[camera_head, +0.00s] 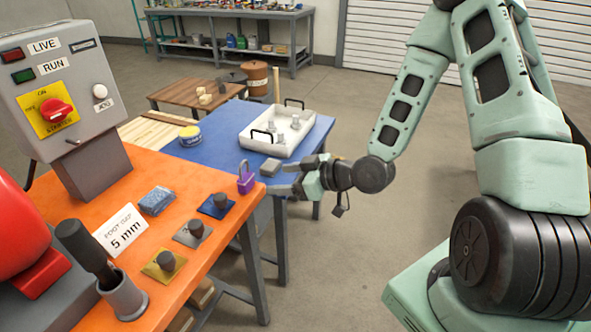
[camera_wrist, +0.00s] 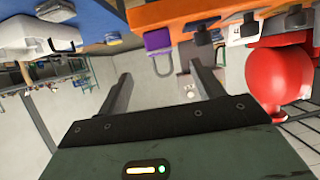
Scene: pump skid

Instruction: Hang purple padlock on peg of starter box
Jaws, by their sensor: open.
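The purple padlock (camera_head: 245,180) stands upright near the far right corner of the orange table (camera_head: 178,188), its shackle up. In the wrist view the padlock (camera_wrist: 158,41) appears upside down, ahead of the fingers and a little above the gap between them. My gripper (camera_head: 278,178) is open and empty, just right of the padlock and apart from it; its fingers also show in the wrist view (camera_wrist: 163,90). The starter box (camera_head: 62,88) stands at the far left with a red switch on a yellow plate. A small dark peg (camera_head: 72,142) juts from its face below that plate.
A blue table (camera_head: 192,148) behind holds a white tray (camera_head: 252,138), a tin (camera_head: 190,135) and a grey block (camera_head: 270,167). A blue cloth (camera_head: 157,200), knobbed plates (camera_head: 217,205), a sign (camera_head: 120,231) and a dark-handled tool in a cup (camera_head: 122,296) occupy the orange table.

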